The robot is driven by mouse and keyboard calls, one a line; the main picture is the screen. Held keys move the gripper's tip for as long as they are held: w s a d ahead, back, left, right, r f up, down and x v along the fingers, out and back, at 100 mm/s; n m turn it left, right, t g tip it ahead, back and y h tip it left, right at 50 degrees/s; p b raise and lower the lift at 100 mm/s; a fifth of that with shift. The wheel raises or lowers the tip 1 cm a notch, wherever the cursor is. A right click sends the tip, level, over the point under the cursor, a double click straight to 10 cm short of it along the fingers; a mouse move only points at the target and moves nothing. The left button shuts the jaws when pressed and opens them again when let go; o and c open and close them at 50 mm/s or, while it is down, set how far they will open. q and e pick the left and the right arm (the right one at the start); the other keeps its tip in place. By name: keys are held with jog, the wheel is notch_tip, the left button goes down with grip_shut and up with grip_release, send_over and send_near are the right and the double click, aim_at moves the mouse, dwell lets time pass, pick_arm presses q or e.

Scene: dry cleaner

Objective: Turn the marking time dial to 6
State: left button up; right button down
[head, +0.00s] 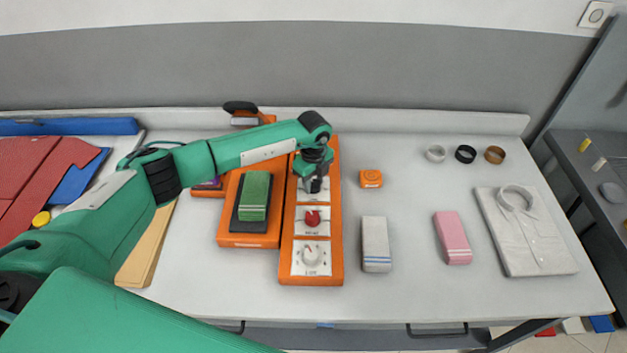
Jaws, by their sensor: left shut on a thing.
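An orange control panel (337,262) stands on the white table, its long side running away from me. A red knob (312,218) on a white plate sits in its middle. A pale dial (312,256) on a white plate with marks sits at its near end. My left gripper (314,184) points down at the white plate beyond the red knob. It is shut on a dial there, which it mostly hides. I cannot read the dial's setting or the small labels. My left arm covers the panel's far part. My right gripper is not in view.
Left of the panel is an orange base (230,239) with a green block (255,195) on it. To the right are a small orange box (371,178), a white block (375,245), a pink block (453,238), several rings and a folded shirt (525,245).

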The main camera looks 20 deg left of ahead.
pick_arm(q)
jog(key=shift+f+m+b, duration=0.2)
jog(key=shift+m+b, duration=0.7)
jog(key=shift+b, duration=0.15)
jog(key=m+b, duration=0.8)
jog(key=shift+r+m+b, duration=0.1)
jog(key=shift+m+b, duration=0.3)
jog(key=shift+r+m+b, duration=0.1)
jog(key=shift+m+b, duration=0.35)
jog(key=shift+m, duration=0.15)
jog(key=o, duration=1)
jog(key=shift+r, duration=0.1)
